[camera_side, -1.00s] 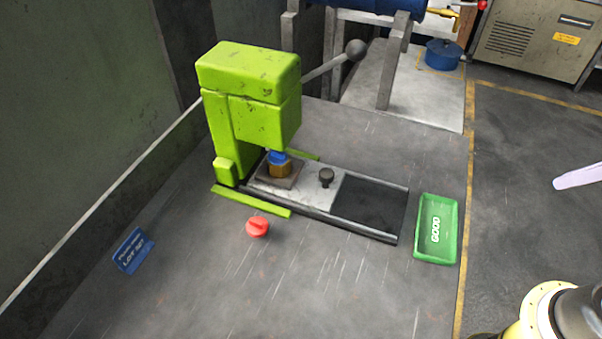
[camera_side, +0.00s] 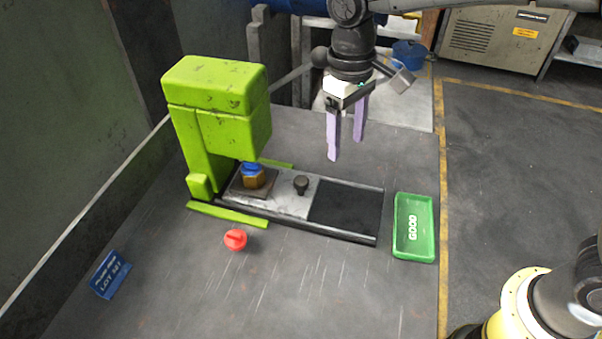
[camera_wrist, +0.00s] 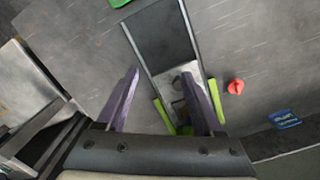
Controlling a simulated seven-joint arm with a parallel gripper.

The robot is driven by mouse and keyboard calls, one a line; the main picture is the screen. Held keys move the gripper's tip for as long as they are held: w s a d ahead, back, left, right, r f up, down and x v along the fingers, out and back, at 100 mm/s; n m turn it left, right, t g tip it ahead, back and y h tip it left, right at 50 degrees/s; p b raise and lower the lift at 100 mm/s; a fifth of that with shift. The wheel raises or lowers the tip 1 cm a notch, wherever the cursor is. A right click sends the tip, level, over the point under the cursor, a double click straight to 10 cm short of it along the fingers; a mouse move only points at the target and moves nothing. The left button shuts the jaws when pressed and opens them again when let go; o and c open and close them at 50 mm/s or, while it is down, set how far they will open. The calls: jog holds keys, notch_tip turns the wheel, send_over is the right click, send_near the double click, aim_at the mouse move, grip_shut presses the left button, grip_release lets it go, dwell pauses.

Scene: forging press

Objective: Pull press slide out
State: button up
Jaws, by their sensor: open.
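The green press (camera_side: 218,115) stands at the left of the table in the side view. Its grey slide plate (camera_side: 285,192) lies on dark rails, with a black knob (camera_side: 301,184) standing up from it. A brass-coloured piece with a blue top (camera_side: 252,176) sits on the slide's left part, by the press head. My gripper (camera_side: 346,150) is open and empty, fingers pointing down, above and to the right of the knob, not touching it. In the wrist view the slide (camera_wrist: 183,73) shows between my open fingers (camera_wrist: 165,98); the knob is partly hard to make out there.
The dark rail bed (camera_side: 345,208) right of the slide is bare. A green GOOD tray (camera_side: 414,250) lies beyond the rails' right end. A red knob-like piece (camera_side: 235,239) and a blue sign (camera_side: 110,274) lie in front. The press lever ball (camera_side: 319,57) is behind my gripper.

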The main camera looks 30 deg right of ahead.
aim_at(301, 179)
jog(key=w+a+f+m, duration=0.1)
jog(key=a, duration=0.1)
jog(key=w+a+f+m, duration=0.1)
jog(key=w+a, duration=0.1)
jog(key=w+a+f+m, duration=0.1)
jog(key=a, duration=0.1)
jog(key=shift+w+a+f+t, duration=0.15)
jog(key=shift+w+f+t, duration=0.1)
jog(key=shift+t, duration=0.05)
jog(key=shift+f, duration=3.7)
grip_shut()
